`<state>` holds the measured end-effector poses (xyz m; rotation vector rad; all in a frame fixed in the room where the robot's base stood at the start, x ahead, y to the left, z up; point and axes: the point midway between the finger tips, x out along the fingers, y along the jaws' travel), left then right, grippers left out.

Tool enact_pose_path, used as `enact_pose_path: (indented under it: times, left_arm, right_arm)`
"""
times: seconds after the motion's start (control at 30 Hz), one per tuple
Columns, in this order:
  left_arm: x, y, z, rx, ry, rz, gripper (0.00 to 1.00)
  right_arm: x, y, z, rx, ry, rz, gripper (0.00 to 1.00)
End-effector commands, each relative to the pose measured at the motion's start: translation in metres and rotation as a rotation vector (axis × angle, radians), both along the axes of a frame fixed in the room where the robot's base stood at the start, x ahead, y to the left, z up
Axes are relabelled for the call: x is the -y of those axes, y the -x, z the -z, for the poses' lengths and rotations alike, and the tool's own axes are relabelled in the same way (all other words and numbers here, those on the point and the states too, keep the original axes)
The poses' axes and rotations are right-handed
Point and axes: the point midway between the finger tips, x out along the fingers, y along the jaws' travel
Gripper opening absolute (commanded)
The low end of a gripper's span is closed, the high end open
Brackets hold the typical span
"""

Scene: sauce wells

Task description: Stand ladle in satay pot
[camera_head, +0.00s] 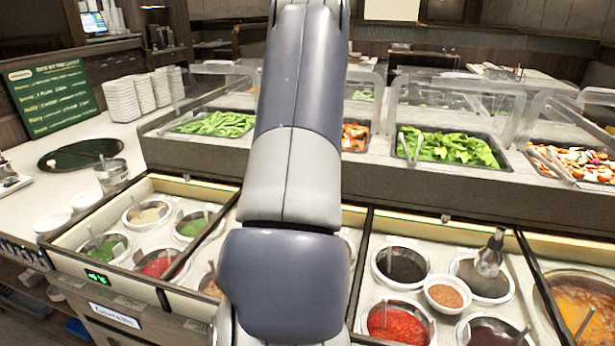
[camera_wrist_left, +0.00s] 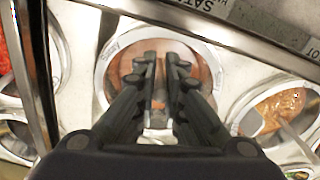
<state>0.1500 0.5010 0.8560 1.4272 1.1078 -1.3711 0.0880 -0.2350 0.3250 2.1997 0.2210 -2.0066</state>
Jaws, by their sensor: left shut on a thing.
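My left gripper (camera_wrist_left: 166,62) is shut on a slim thing, likely the ladle's handle, mostly hidden between the dark fingers. In the left wrist view it is above a round, white-rimmed pot (camera_wrist_left: 104,80) with reddish-brown content. A second pot (camera_wrist_left: 232,110) with orange-brown sauce and a utensil in it is to the right. A label reading "SATA" (camera_wrist_left: 285,10) is on the edge at the upper right; I cannot tell which pot it names. In the head view my arm hides the gripper and the pots below it. My right gripper is in neither view.
Black sauce (camera_head: 402,265), red sauce (camera_head: 400,323) and a small bowl (camera_head: 448,293) lie right of my arm. A metal-topped utensil (camera_head: 489,255) stands up nearby. Raised salad trays (camera_head: 452,148) with clear guards stand behind. More sauce pots (camera_head: 148,214) fill the left bay.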

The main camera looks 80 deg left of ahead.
Motion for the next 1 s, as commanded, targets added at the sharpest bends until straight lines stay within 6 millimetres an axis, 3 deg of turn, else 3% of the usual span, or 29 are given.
enact_pose_path:
  times: [0.77,0.8,0.87,1.0]
  left_arm:
    - [0.0002,0.0002,0.0039,0.000,0.001,0.000,0.00]
    - [0.0002,0.0002,0.0040,0.000,0.001,-0.001,0.16]
    - [0.0003,0.0002,0.0040,0.000,0.001,0.000,0.30]
    - [0.0002,0.0002,0.0039,0.000,0.001,0.000,0.33]
  right_arm:
    - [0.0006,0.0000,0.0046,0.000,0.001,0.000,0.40]
    - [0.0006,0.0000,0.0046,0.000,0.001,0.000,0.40]
    - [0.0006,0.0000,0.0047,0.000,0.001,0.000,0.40]
    - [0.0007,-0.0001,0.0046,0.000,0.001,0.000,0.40]
